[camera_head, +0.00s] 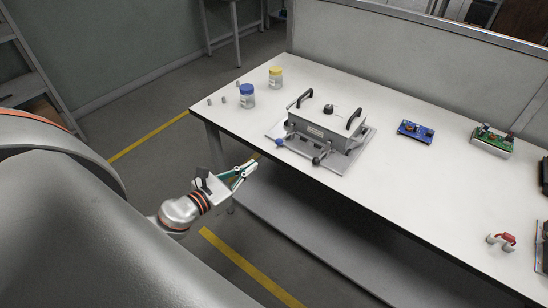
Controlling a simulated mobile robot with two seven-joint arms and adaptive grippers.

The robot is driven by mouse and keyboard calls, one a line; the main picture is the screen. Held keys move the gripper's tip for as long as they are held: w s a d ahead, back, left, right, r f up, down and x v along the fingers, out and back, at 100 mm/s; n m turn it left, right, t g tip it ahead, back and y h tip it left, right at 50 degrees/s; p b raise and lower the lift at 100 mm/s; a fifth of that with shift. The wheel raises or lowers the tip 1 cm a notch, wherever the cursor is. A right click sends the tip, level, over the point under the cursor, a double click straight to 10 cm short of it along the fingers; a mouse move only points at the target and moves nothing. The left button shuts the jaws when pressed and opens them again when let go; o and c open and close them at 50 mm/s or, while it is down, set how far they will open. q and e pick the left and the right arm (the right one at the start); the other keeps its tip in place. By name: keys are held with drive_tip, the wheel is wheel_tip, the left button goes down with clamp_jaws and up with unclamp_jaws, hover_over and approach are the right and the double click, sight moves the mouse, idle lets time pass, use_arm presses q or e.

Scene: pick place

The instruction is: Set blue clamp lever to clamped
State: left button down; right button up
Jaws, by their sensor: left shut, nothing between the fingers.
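A grey metal fixture box (325,131) with two black handles sits on a flat base plate (335,166) on the white table. A small lever with a blue knob (279,142) sticks out at the fixture's front left corner. A dark knob (316,160) shows at the front right. Whether the blue lever is clamped I cannot tell at this size. My left gripper (252,167) is shut and empty, just off the table's front edge, to the lower left of the blue knob and apart from it. My right gripper is not in view.
A blue-lidded jar (247,95) and a yellow-lidded jar (275,76) stand at the table's left end beside small grey pieces (223,100). A blue circuit board (415,131), a green board (492,141) and a red part (507,240) lie to the right. The table (400,196) is clear in front.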

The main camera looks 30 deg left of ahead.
sight(271, 153)
use_arm(q)
drive_tip(key=shift+r, duration=0.1)
drive_tip(key=shift+w+a, duration=0.1)
drive_tip(key=w, duration=0.2)
drive_tip(key=w+p, duration=0.1)
drive_tip(key=w, duration=0.2)
drive_tip(key=w+d+f, duration=0.1)
drive_tip(key=w, duration=0.2)
drive_tip(key=shift+w+p, duration=0.15)
drive_tip(key=shift+p, duration=0.25)
drive_tip(key=shift+w+d+f, duration=0.15)
drive_tip(key=shift+w+f, duration=0.1)
drive_tip(key=shift+w, duration=0.45)
drive_tip(key=shift+r, duration=0.15)
